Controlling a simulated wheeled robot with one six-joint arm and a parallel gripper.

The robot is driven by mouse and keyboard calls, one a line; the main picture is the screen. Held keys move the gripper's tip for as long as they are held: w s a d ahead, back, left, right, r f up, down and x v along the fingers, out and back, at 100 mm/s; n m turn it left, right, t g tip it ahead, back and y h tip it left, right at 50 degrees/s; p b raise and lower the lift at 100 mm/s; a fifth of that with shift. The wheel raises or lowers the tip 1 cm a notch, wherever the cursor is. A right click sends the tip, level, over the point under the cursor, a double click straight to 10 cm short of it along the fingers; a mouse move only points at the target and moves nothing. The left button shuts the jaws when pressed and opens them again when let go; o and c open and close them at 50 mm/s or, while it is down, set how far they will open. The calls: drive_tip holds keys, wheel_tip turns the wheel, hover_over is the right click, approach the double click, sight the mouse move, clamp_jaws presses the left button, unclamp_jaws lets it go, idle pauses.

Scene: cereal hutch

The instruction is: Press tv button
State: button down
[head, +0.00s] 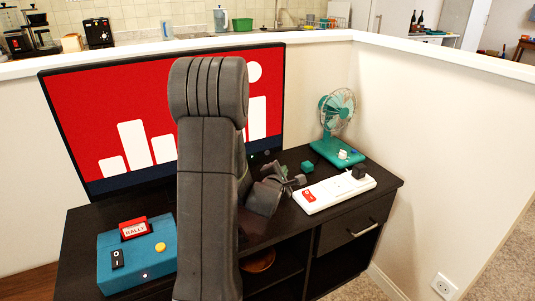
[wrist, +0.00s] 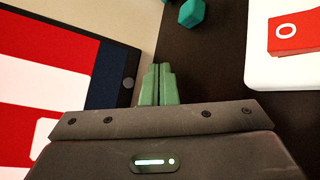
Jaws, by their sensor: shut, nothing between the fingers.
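The TV (head: 75,125) stands at the back of the dark cabinet, its screen lit with white bars on red. A small round button (wrist: 129,83) sits on the dark lower bezel, near its corner, in the wrist view. My gripper (wrist: 157,68) is shut and empty, its green fingertips together just right of the button in the picture. I cannot tell the depth of the gap between them. In the head view my arm covers the middle of the TV, and my gripper (head: 283,172) is near the screen's lower right corner.
A white power strip (head: 340,191) with a red switch (head: 309,196) lies right of my gripper. A small teal block (head: 307,167) and a teal fan (head: 338,108) stand behind it. A blue console (head: 120,262) with a red cartridge (head: 134,228) is at the left.

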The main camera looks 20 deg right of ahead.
sight(267, 153)
drive_tip(key=w+p, duration=0.1)
drive_tip(key=w, duration=0.1)
drive_tip(key=w+p, duration=0.1)
drive_tip(key=w, duration=0.3)
drive_tip(key=shift+w+a+r+p, duration=0.15)
drive_tip(key=shift+w+a+p, duration=0.15)
drive_tip(key=shift+p, duration=0.1)
drive_tip(key=shift+w+f+p, duration=0.2)
drive_tip(key=shift+w+p, duration=0.15)
drive_tip(key=shift+w, duration=0.55)
idle(0.9)
drive_tip(key=shift+w+a+r+p, duration=0.1)
drive_tip(key=shift+w+r+p, duration=0.05)
drive_tip(key=shift+w+p, duration=0.25)
drive_tip(key=shift+w+p, duration=0.35)
drive_tip(key=shift+w, duration=0.05)
idle(0.5)
drive_tip(key=shift+s, duration=0.8)
